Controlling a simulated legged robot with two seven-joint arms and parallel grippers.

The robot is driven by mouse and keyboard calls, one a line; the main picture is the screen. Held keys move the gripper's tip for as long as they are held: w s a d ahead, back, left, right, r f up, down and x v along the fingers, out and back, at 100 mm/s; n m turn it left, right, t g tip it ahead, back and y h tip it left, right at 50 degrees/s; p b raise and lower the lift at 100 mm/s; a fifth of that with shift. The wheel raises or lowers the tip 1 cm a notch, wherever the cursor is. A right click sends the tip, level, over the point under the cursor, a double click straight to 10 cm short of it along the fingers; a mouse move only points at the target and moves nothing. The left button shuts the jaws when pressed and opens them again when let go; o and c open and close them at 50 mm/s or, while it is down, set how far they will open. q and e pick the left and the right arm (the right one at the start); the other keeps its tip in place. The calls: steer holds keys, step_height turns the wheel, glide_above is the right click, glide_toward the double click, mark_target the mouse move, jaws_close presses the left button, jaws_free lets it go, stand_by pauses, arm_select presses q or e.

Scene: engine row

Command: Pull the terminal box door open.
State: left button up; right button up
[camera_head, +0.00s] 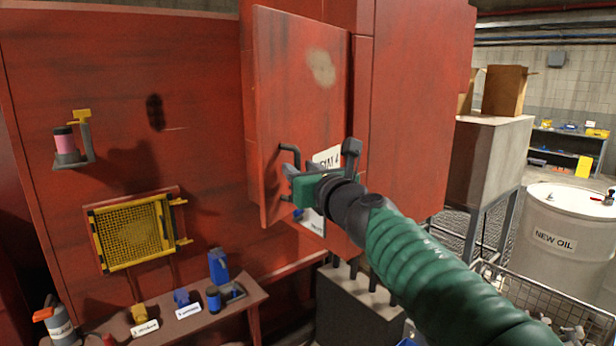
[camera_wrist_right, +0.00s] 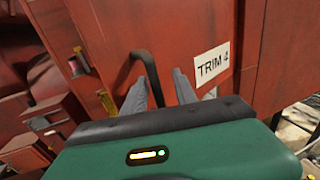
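The terminal box door (camera_head: 295,90) is a tall red panel with a worn pale patch, on the red cabinet in the head view. It also fills the middle of the right wrist view (camera_wrist_right: 185,35). Its dark bar handle (camera_head: 287,155) is on the lower left part of the door. In the wrist view the handle (camera_wrist_right: 148,68) runs down between the two grey fingers of my right gripper (camera_wrist_right: 160,88). The fingers stand apart, with room beside the bar. In the head view my right gripper (camera_head: 312,178) is at the handle, partly hiding it. My left gripper is not in view.
A yellow mesh panel (camera_head: 133,233) and a low bench (camera_head: 245,296) with blue and yellow items are at left. A white oil drum (camera_head: 562,232) and a wire basket (camera_head: 540,300) stand at right.

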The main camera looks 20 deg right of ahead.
steer(key=s+b, duration=1.4)
steer(key=s, duration=0.2)
steer(key=shift+s+a+b, duration=0.15)
steer(key=shift+a+b, duration=0.05)
steer(key=shift+b, duration=0.15)
steer(key=shift+f, duration=0.1)
